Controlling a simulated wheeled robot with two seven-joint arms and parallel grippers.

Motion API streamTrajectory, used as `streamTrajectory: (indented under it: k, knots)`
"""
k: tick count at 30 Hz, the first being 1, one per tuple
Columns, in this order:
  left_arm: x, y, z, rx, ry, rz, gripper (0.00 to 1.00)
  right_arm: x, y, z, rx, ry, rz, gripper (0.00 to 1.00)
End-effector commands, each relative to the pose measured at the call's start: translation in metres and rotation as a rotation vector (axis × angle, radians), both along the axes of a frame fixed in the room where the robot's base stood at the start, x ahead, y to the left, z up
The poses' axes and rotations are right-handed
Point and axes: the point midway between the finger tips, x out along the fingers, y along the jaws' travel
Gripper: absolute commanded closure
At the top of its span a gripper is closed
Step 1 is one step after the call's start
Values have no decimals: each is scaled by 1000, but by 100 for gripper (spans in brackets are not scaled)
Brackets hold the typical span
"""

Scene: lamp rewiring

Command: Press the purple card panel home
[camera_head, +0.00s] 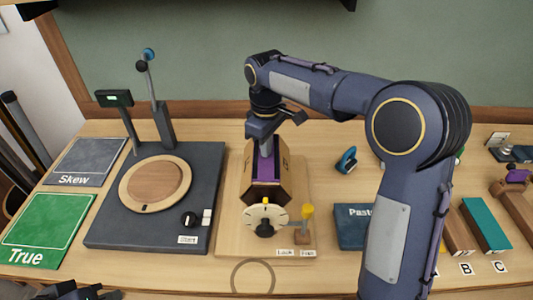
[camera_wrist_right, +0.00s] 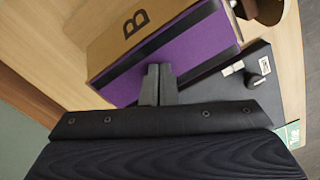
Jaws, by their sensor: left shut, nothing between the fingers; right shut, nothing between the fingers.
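The purple card panel (camera_head: 264,168) sits in the top of a brown card-sided drum (camera_head: 283,180) in the head view. In the right wrist view the purple panel (camera_wrist_right: 190,45) shows with dark bands along its edges, next to a brown face marked B (camera_wrist_right: 130,28). My right gripper (camera_head: 266,154) points down over the panel, shut and empty. In the right wrist view its fingertips (camera_wrist_right: 158,70) overlap the panel; whether they touch it I cannot tell. My left gripper (camera_head: 85,293) shows only partly at the bottom left edge, shut and away from the panel.
The drum stands on a wooden base with a dial (camera_head: 265,218) and a yellow-topped peg (camera_head: 307,212). A dark unit with a round wooden plate (camera_head: 155,184) and upright levers is to its left. Green True (camera_head: 45,228) and grey Skew (camera_head: 88,160) mats lie farther left. Coloured blocks (camera_head: 486,225) stand right.

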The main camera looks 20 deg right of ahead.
Motion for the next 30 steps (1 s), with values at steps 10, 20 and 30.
streamTrajectory:
  k: [10, 20, 30]
  knots:
    - [0, 0, 27, 0, 0, 0, 100, -2, 0, 25, -2, 9, 1, 100]
    - [0, 0, 53, 0, 0, 0, 100, -1, 0, 53, -1, 4, 0, 100]
    - [0, 0, 67, 0, 0, 0, 100, -1, 0, 69, -1, 4, 0, 100]
